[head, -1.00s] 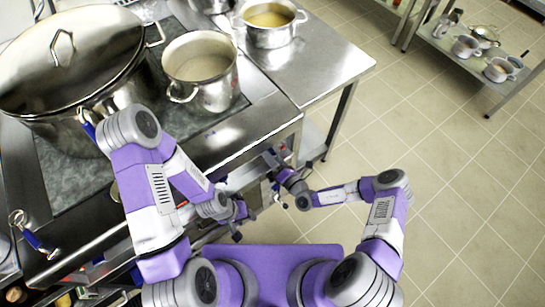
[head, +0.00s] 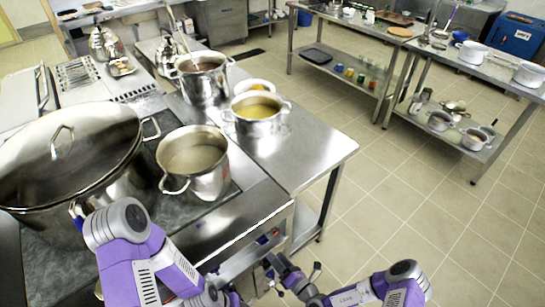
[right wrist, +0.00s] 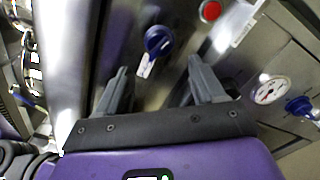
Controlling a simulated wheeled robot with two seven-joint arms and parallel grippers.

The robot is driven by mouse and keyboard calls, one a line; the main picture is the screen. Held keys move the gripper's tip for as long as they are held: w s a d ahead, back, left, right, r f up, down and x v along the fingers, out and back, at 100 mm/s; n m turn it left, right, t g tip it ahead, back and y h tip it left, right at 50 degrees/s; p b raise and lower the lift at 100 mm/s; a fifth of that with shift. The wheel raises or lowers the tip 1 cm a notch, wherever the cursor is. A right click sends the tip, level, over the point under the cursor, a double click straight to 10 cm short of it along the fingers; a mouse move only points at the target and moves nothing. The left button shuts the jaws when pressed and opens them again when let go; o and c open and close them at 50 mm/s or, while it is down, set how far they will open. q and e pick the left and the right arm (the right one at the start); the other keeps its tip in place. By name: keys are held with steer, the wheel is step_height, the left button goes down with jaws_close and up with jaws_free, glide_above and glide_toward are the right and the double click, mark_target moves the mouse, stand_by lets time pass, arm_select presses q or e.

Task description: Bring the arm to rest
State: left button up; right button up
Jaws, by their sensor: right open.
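My right gripper (head: 272,264) is at the front of the cooking station, below the worktop edge, at the bottom of the head view. In the right wrist view its two grey fingers (right wrist: 158,85) stand apart with nothing between them. A blue knob (right wrist: 158,41) on the steel front panel shows beyond the gap; I cannot tell how far off it is. My left arm (head: 135,255) bends down beside the large lidded pot. Its hand is at the bottom edge of the head view, mostly cut off, so its fingers cannot be made out.
A large lidded stockpot (head: 65,155), an open pot (head: 193,160) and a pot of yellow liquid (head: 257,112) stand on the station. A red button (right wrist: 210,11) and a gauge (right wrist: 269,89) are near my right gripper. Tiled floor (head: 400,200) is clear at right.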

steer(key=s+a+n+g+y, duration=0.5)
steer(key=s+a+n+g, duration=0.1)
steer(key=s+n+g, duration=0.3)
steer(key=s+d+f+n+g+h, duration=0.2)
steer(key=s+d+n+g+h, duration=0.15)
steer(key=s+n+g, duration=0.7)
steer(key=s+d+n+t+h, duration=0.2)
steer(key=d+n+h, duration=0.4)
steer(key=n, duration=0.5)
steer(key=w+r+n+t, duration=0.1)
steer(key=n, duration=0.1)
steer(key=w+d+n+t+h, duration=0.1)
steer(key=w+n, duration=0.1)
steer(key=w+d+r+n+t+h, duration=0.1)
steer(key=n, duration=0.1)
steer(key=shift+w+r+n+t, duration=0.25)
steer(key=shift+w+r+n, duration=0.05)
steer(key=shift+n, duration=0.05)
